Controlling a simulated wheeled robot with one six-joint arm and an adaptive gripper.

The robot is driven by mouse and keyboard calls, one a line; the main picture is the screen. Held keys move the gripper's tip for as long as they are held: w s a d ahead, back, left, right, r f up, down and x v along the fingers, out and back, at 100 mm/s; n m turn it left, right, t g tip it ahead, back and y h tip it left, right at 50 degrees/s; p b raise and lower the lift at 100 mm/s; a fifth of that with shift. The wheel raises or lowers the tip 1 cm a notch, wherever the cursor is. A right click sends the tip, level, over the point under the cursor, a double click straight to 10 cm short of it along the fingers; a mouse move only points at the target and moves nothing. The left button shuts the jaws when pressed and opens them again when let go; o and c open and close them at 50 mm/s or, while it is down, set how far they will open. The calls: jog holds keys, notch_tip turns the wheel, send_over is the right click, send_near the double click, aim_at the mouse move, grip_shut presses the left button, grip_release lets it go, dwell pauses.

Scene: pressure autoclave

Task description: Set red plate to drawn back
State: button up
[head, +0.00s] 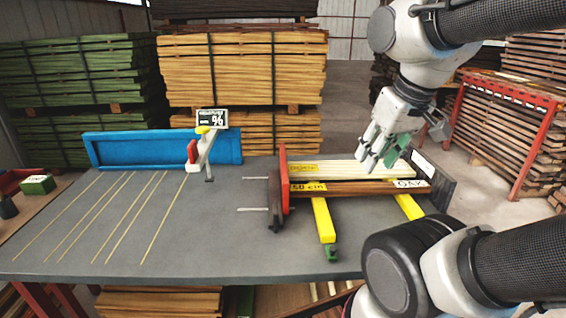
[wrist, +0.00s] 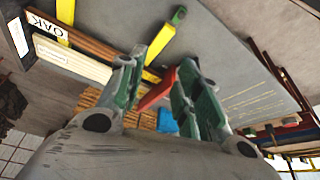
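The red plate (head: 284,180) stands upright at the left ends of the boards in the head view, with a dark block and two thin rods on its left. It appears close against the boards; I cannot tell if it touches them. The wrist view shows the red plate (wrist: 158,89) beyond and between my fingers. My gripper (head: 376,155) hangs above the right part of the boards, apart from the plate. In the wrist view my gripper (wrist: 162,72) has its fingers spread with nothing held between them.
A pale board (head: 340,170) and a brown board (head: 350,188) lie on yellow bars (head: 323,218), before a black end plate (head: 436,184). A sign post (head: 205,150) and blue rail (head: 115,149) stand left. The grey table (head: 150,225) is clear at front left.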

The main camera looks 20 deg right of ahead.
jog(key=m+g, duration=0.2)
jog(key=g, duration=0.3)
send_over(276, 208)
jog(key=f, duration=1.6)
jog(key=shift+s+f, duration=0.2)
jog(key=shift+w+r+m+t, duration=0.15)
jog(key=shift+m+t, duration=0.25)
jog(key=shift+m, duration=0.1)
jog(key=shift+w+a+f+m, duration=0.1)
jog(key=shift+w+f+m, duration=0.05)
jog(key=shift+f+m, duration=0.15)
notch_tip(276, 208, down, 7)
jog(key=shift+f, duration=0.15)
